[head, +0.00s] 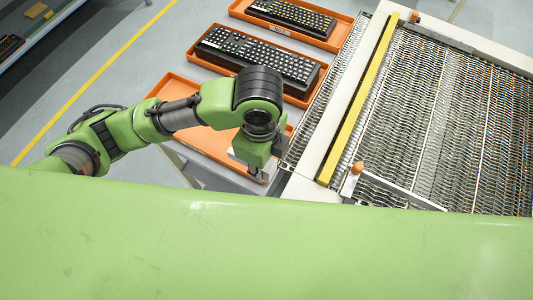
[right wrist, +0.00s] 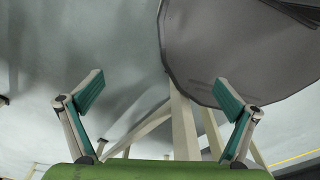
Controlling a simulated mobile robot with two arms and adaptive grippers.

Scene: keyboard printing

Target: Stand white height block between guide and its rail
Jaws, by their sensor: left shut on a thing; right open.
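My left gripper (head: 264,172) is over the right end of the nearest orange tray, left of the conveyor. It is shut on a small pale piece that I take to be the white height block; the wrist hides most of it. A long yellow bar (head: 358,105), which looks like the guide, runs along the conveyor's left side. A pale rail (head: 343,87) lies just left of it. A grey bar (head: 400,188) with an orange knob (head: 358,167) crosses the conveyor's near end. My right gripper (right wrist: 160,97) shows in the right wrist view, open and empty.
The metal mesh conveyor (head: 450,120) fills the right side. Orange trays (head: 177,88) stand left of it, the farther two holding a dark keyboard (head: 262,55) and another keyboard (head: 293,16). In the right wrist view, a large grey round surface (right wrist: 225,50) is at upper right.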

